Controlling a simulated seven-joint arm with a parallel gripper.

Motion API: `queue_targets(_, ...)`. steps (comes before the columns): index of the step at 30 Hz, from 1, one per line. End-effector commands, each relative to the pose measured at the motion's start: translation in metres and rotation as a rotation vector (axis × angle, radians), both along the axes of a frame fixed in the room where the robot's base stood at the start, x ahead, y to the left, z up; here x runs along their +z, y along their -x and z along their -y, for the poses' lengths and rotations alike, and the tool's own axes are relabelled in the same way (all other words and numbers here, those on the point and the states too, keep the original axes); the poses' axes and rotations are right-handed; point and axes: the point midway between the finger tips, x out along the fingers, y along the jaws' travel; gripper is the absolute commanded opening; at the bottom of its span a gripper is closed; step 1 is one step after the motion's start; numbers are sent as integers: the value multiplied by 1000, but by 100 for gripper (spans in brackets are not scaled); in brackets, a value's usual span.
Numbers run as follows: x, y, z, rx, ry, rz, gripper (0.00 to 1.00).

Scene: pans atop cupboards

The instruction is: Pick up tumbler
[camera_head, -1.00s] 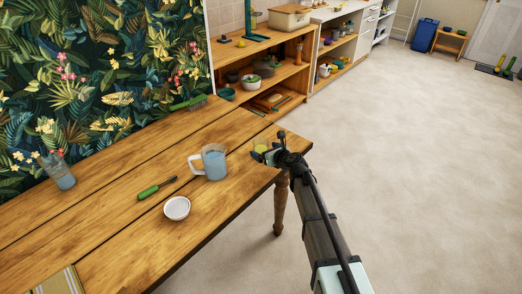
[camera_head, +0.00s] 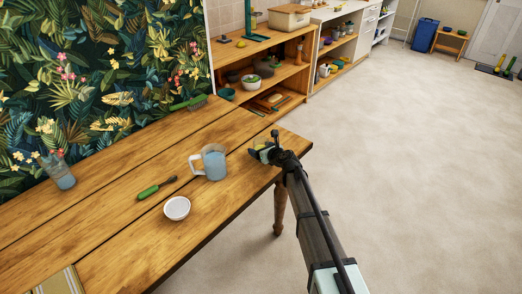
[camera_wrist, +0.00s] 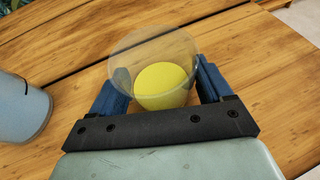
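The tumbler (camera_wrist: 153,72) is a clear glass with yellow at its lower part. In the wrist view it stands on the wooden table between the two blue fingers of my gripper (camera_wrist: 163,85). The fingers lie on either side of it, very close to its walls, and look open; whether they touch it is hard to tell. In the head view my gripper (camera_head: 266,153) is low over the table's right end, and the tumbler is mostly hidden there.
A blue-filled glass jug (camera_head: 214,163) stands just left of my gripper; its side shows in the wrist view (camera_wrist: 18,108). A white bowl (camera_head: 177,208), a green-handled tool (camera_head: 149,191) and a glass (camera_head: 64,177) are farther left on the table (camera_head: 120,235).

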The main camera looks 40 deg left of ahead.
Motion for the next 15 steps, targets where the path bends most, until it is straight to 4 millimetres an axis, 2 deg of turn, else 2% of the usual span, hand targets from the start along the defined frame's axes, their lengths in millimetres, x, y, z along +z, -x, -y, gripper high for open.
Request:
queue_targets(2,0,0,0,0,0,0,71)
queue_targets(13,0,0,0,0,0,0,35)
queue_targets(15,0,0,0,0,0,0,33)
